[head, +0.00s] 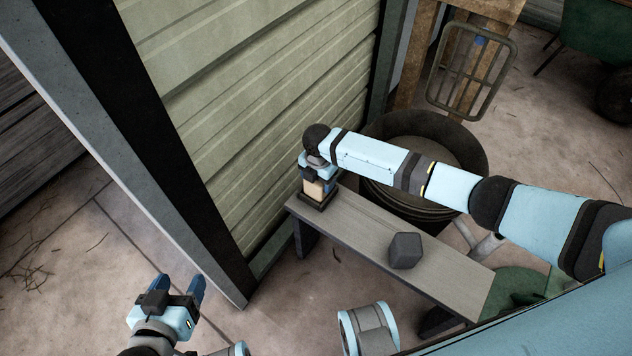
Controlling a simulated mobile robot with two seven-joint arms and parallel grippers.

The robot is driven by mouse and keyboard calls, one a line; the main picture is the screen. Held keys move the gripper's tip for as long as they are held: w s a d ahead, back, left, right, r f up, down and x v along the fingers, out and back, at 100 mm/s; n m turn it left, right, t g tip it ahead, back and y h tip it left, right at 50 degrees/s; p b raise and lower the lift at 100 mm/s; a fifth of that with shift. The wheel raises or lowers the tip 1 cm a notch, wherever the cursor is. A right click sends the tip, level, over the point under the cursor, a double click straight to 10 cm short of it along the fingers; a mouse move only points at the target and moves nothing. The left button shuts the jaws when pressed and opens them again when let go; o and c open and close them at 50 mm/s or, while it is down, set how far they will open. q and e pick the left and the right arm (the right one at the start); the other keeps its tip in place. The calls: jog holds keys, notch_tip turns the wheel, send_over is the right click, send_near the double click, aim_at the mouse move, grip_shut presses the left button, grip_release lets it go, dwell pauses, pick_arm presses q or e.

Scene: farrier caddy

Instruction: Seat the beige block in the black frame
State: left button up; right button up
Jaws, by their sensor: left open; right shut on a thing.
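The beige block (314,191) is in my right gripper (317,184), which is shut on it at the far left end of the grey bench. The black frame (317,201) sits on the bench right under the block. The block's lower part is at the frame's opening; I cannot tell how deep it sits. My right gripper covers the block's top. My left gripper (180,291) is open and empty, low at the left, away from the bench and above the floor.
The grey bench (372,235) carries a dark faceted block (405,251) towards its near end. A dark round tub (471,147) stands behind the bench. A ribbed metal wall (255,95) rises close to the bench's left end. Bare floor (85,240) lies at the left.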

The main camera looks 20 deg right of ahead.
pick_arm(q)
jog(key=shift+s+d+f, duration=0.1)
jog(key=shift+s+f, duration=0.05)
jog(key=shift+f, duration=0.65)
pick_arm(e)
jog(key=shift+f, duration=0.15)
jog(key=o, duration=1.1)
jog(key=shift+f, duration=0.1)
jog(key=shift+w+r+p, duration=0.15)
jog(key=shift+r+p, duration=0.25)
jog(key=shift+r, duration=0.2)
notch_tip(320, 180, up, 5)
jog(key=shift+f+p, duration=0.2)
jog(key=shift+p, duration=0.55)
pick_arm(q)
jog(key=shift+a+r+p, duration=0.2)
jog(key=shift+r+p, duration=0.35)
jog(key=shift+a+r+p, duration=0.15)
jog(key=shift+r+p, duration=0.35)
jog(key=shift+r, duration=0.05)
pick_arm(e)
jog(key=r, duration=0.8)
jog(key=shift+s+r, duration=0.2)
